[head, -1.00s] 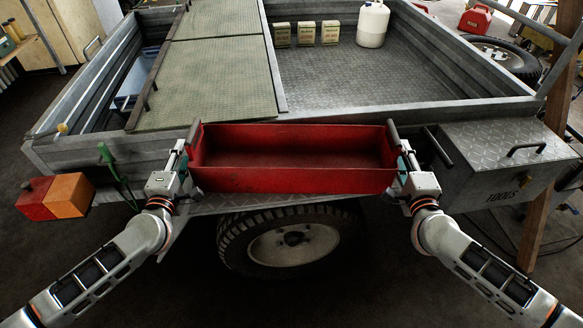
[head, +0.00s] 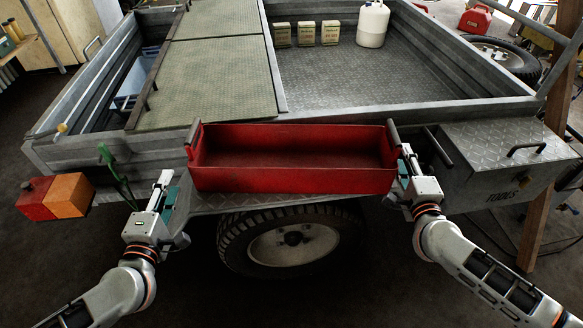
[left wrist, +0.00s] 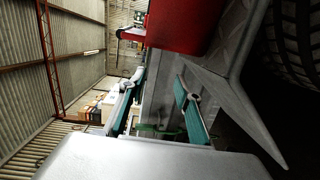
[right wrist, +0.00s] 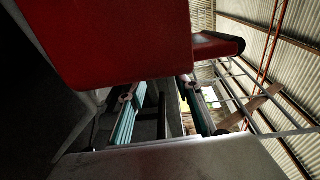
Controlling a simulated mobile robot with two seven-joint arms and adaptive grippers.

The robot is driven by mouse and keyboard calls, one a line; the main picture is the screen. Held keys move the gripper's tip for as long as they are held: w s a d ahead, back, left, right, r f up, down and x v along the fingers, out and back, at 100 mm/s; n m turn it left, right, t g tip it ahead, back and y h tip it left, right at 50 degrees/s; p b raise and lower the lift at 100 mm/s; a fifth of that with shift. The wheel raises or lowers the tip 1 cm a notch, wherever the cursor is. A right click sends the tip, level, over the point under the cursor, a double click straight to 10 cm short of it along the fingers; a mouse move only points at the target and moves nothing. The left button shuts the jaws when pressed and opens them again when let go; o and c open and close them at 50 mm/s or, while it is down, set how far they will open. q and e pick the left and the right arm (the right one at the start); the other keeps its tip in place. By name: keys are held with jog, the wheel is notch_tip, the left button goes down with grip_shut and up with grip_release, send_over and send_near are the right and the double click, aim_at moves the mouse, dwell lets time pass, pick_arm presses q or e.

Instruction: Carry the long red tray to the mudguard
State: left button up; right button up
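The long red tray (head: 290,178) sits level on the mudguard (head: 230,201), a tread-plate ledge over the wheel, against the trailer's side. Its dark handles are at its left and right ends. The tray hides most of the mudguard. My left gripper (head: 168,186) is open and empty, apart from the tray's left end and lower; the left wrist view shows its teal-padded fingers (left wrist: 160,105) spread with nothing between. My right gripper (head: 407,164) is just off the tray's right end, below the handle (head: 393,133). The right wrist view shows its fingers (right wrist: 163,105) apart and empty.
A tool box (head: 505,160) stands right of the tray. A red and orange lamp (head: 57,197) and a green lever (head: 113,170) are at the left. The trailer bed (head: 400,75) holds several small boxes and a white canister (head: 372,24). The wheel (head: 290,243) is below.

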jog(key=s, duration=1)
jog(key=shift+s+r, duration=0.3)
jog(key=shift+r, duration=0.05)
jog(key=shift+r, duration=0.1)
notch_tip(320, 180, up, 18)
jog(key=w+t+p, duration=0.2)
jog(key=p, duration=0.4)
jog(key=shift+p, duration=0.4)
dwell(0.5)
